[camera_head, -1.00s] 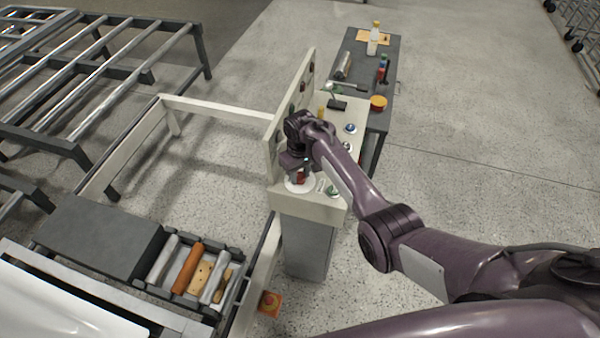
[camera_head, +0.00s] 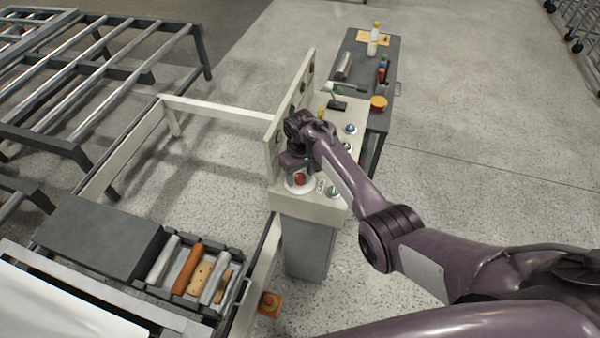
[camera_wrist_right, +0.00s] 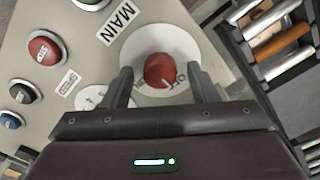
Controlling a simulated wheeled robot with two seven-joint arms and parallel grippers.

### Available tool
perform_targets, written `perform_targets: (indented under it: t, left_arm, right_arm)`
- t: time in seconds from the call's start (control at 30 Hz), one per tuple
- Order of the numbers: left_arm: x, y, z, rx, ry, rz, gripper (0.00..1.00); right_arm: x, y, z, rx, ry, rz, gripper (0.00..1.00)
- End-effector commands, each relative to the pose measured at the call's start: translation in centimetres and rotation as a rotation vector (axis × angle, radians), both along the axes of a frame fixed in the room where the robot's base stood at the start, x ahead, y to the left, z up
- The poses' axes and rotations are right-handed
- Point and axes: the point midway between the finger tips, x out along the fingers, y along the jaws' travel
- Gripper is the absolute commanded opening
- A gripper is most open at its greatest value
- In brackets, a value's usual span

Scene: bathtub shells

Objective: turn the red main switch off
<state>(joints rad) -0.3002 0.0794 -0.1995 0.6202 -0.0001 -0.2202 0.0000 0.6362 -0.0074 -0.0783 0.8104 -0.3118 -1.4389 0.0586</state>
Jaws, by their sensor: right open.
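The red main switch (camera_head: 299,179) is a round knob on a white disc near the front end of the beige control console (camera_head: 310,207). In the right wrist view the knob (camera_wrist_right: 160,71) sits beside a MAIN label (camera_wrist_right: 118,23), with a pale mark on its lower edge. Lettering on the disc is partly visible, with OFF seemingly to the knob's right. My right gripper (camera_wrist_right: 159,74) is open, one finger on each side of the knob, with visible gaps; depth is hard to tell. In the head view my right gripper (camera_head: 297,164) is just behind the knob. My left gripper is out of view.
A red stop button (camera_wrist_right: 44,49), a speed dial (camera_wrist_right: 92,97) and several other buttons share the console. An upright panel (camera_head: 290,105) stands along its left edge. A tray of rollers (camera_head: 190,272) lies at lower left. A grey table (camera_head: 376,62) with bottles stands beyond.

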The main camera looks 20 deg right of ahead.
Motion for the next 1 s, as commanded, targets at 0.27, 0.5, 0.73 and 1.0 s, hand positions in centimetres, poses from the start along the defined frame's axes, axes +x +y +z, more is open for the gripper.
perform_targets:
  t: [0.27,0.5,0.73,1.0]
  left_arm:
    - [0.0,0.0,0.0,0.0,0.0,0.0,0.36]
    - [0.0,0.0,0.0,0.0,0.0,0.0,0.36]
    - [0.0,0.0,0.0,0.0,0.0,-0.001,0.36]
    - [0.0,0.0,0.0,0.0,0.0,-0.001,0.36]
  right_arm:
    - [0.1,0.1,3.8,0.003,-0.004,-0.001,0.54]
    - [0.1,0.1,7.1,0.002,-0.003,0.001,0.54]
    - [0.0,0.0,7.8,0.0,-0.001,0.001,0.54]
    - [0.1,0.0,7.7,0.0,-0.001,0.001,0.54]
